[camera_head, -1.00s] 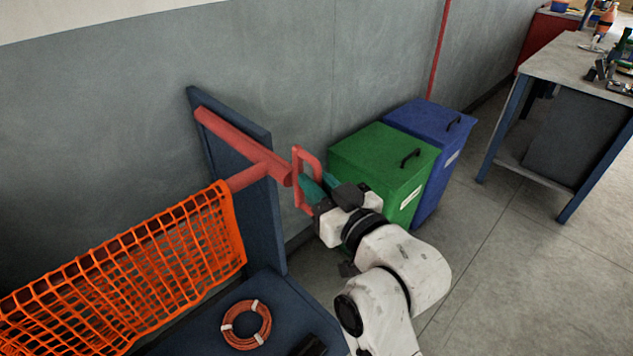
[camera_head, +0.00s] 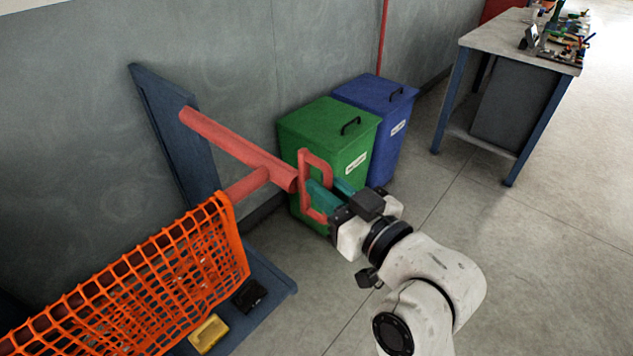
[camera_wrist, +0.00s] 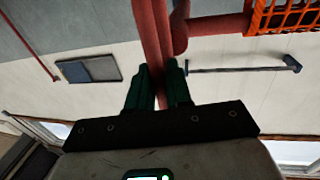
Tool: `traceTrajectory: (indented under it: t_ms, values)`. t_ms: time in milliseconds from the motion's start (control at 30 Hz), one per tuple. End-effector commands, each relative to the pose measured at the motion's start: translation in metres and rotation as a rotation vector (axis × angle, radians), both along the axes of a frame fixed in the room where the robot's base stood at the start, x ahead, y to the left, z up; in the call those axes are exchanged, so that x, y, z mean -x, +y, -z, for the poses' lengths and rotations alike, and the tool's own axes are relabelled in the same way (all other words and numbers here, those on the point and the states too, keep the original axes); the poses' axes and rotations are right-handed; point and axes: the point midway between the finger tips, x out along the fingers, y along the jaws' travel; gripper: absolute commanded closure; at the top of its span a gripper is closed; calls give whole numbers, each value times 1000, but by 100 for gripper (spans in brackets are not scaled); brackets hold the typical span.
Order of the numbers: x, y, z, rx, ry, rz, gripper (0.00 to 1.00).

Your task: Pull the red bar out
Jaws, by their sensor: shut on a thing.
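The red bar (camera_head: 235,145) is a thick tube that sticks out from a dark blue upright panel (camera_head: 172,130) by the wall. A red loop handle (camera_head: 318,160) is at its near end. My gripper (camera_head: 328,195) has its teal fingers closed on the handle. In the wrist view my gripper (camera_wrist: 158,78) has red tubing (camera_wrist: 153,35) between its two fingers. A shorter red tube (camera_head: 248,184) below the bar leads to the orange net (camera_head: 140,290), which hangs at the lower left.
A green bin (camera_head: 325,130) and a blue bin (camera_head: 375,105) stand behind my gripper against the grey wall. A workbench (camera_head: 500,45) with tools stands at the upper right. A yellow box (camera_head: 208,334) lies near the net. The floor (camera_head: 540,260) on the right is clear.

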Motion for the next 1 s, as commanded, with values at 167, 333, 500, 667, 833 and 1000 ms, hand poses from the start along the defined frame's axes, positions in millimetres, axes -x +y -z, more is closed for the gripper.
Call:
traceTrajectory:
  t_ms: [167, 333, 500, 667, 833, 1000]
  values:
    - [2, -2, 0, -1, 1, 0, 100]
    - [2, -2, 0, 0, 0, 0, 100]
    - [1, -2, 0, 0, 0, 0, 72]
    - [1, -2, 0, 0, 0, 0, 65]
    - [2, -3, 0, -1, -1, 0, 65]
    - [14, -14, 1, -1, 0, 3, 65]
